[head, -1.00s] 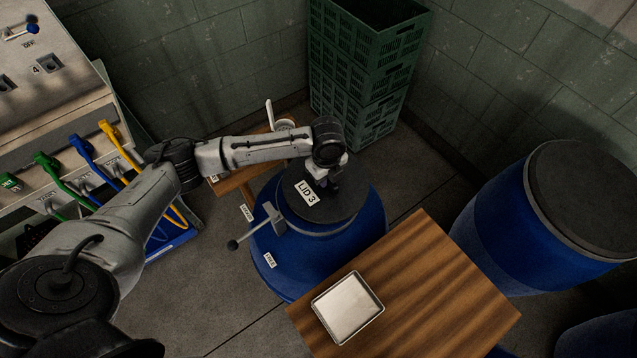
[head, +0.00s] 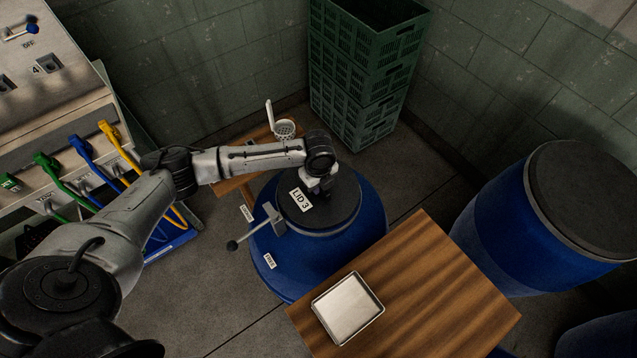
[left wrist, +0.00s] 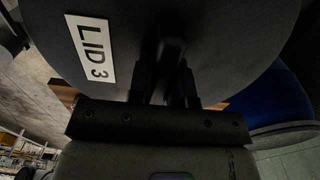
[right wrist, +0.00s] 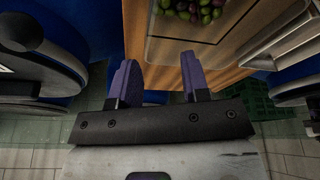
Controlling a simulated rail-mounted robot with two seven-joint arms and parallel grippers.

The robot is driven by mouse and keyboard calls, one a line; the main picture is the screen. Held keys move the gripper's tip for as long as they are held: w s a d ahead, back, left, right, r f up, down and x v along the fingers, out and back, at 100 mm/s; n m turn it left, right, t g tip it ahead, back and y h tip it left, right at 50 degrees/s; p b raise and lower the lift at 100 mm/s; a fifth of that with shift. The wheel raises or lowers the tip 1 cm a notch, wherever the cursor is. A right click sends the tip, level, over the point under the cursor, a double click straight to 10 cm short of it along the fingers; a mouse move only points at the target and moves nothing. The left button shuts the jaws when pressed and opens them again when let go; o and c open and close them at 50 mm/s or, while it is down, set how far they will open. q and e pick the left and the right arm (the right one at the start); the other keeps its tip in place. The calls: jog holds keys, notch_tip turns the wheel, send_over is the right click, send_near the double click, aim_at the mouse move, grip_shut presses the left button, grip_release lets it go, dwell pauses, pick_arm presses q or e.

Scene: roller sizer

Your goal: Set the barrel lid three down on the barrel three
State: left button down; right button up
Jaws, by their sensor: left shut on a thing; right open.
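The barrel lid three (head: 342,205), a dark disc with a white LID 3 label, is over the top of the blue barrel three (head: 360,245). My left gripper (head: 318,186) is shut on the lid's handle. In the left wrist view the lid (left wrist: 225,40) fills the top, with its handle between the fingers and the blue barrel (left wrist: 270,100) at right. The barrel's opening is mostly hidden; I cannot tell whether the lid touches its rim. A clamp lever (head: 268,222) sticks out at the barrel's left. My right gripper (right wrist: 160,80) is open and empty.
A wooden table (head: 440,280) with a metal tray (head: 347,307) stands front right of the barrel. Green crates (head: 365,80) are stacked behind, and another blue barrel (head: 495,225) stands right. Olives (right wrist: 195,10) show near my right gripper.

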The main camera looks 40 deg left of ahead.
pick_arm(q)
jog(key=shift+f, duration=0.2)
jog(key=shift+f, duration=0.35)
jog(key=c, duration=1)
grip_release()
jog(key=shift+c, duration=0.2)
notch_tip(320, 180, up, 13)
jog(key=shift+p, duration=0.45)
